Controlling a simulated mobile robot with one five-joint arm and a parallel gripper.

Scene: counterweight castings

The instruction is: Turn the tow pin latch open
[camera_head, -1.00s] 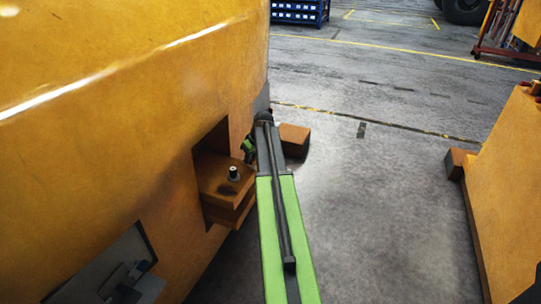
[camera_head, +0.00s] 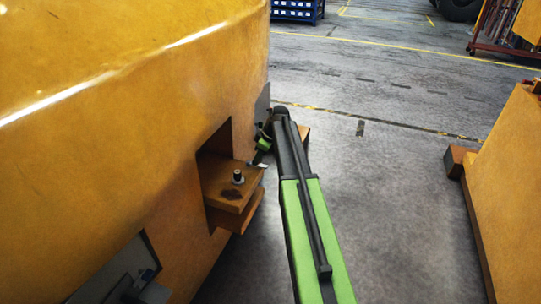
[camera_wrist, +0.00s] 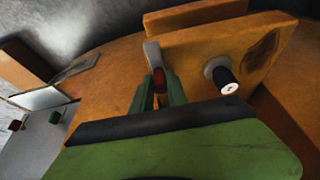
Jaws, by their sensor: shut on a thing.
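The tow pin latch (camera_wrist: 152,54) shows in the wrist view as a flat grey lever with a dark red part between my fingers. It lies by the edge of the rusty orange tow bracket (camera_head: 222,188). In the head view the latch (camera_head: 258,164) is a small pale strip at the bracket's far edge. My gripper (camera_wrist: 160,90) is shut on the red part; its tips are partly hidden in the head view (camera_head: 264,143). The tow pin (camera_head: 238,177), black with a grey collar, stands in the bracket; it also shows right of my fingers in the wrist view (camera_wrist: 228,84).
The big yellow casting (camera_head: 110,130) fills the left, with the bracket in its recess. A second casting (camera_head: 510,190) stands at the right, with grey floor (camera_head: 400,200) clear between. A brown block (camera_head: 304,134) lies behind my arm. Blue shelving (camera_head: 297,10) is far back.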

